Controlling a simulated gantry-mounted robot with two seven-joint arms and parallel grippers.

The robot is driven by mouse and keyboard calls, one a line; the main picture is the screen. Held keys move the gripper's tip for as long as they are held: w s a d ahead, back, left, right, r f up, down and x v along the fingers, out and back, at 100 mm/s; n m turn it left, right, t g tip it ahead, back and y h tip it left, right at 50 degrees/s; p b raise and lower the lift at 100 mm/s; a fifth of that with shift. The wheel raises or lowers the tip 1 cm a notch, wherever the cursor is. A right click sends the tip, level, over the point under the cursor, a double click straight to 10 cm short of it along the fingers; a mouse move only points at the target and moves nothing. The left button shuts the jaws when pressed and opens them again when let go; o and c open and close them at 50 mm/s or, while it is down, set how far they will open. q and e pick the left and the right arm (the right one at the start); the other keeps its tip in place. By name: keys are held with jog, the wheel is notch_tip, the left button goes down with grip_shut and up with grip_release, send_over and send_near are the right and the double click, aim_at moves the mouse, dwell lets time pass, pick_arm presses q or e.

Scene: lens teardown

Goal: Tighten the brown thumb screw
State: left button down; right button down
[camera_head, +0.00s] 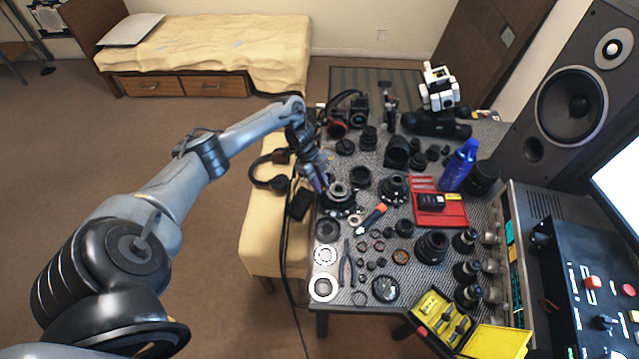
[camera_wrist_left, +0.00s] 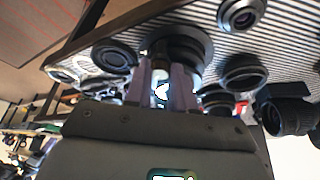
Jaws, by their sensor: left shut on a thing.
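My left gripper (camera_head: 322,184) is at the left edge of the bench, pointing down at a dark round lens part (camera_head: 340,194). In the left wrist view my left gripper (camera_wrist_left: 161,88) has its two purplish fingers close together against that black, flanged lens part (camera_wrist_left: 182,42). The fingers are shut on a small part at its near side, of which only a pale patch shows between them. My right gripper is not in view.
The bench is crowded with lens parts. Beside the gripper lie an orange-and-black tool (camera_head: 373,216), pliers (camera_head: 346,264) and pale rings (camera_head: 323,288). A red tray (camera_head: 452,216), a blue bottle (camera_head: 459,166) and a yellow case (camera_head: 497,343) stand further right. Headphones (camera_head: 270,170) lie left.

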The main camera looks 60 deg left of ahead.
pick_arm(q)
jog(key=c, duration=0.9)
grip_release()
jog(key=shift+c, duration=0.2)
jog(key=shift+r, duration=0.15)
jog(key=p+v, duration=0.2)
jog(key=v, duration=0.8)
jog(key=shift+a+r+p, duration=0.2)
jog(key=shift+a+p, duration=0.05)
jog(key=shift+p, duration=0.15)
jog(key=shift+s, duration=0.1)
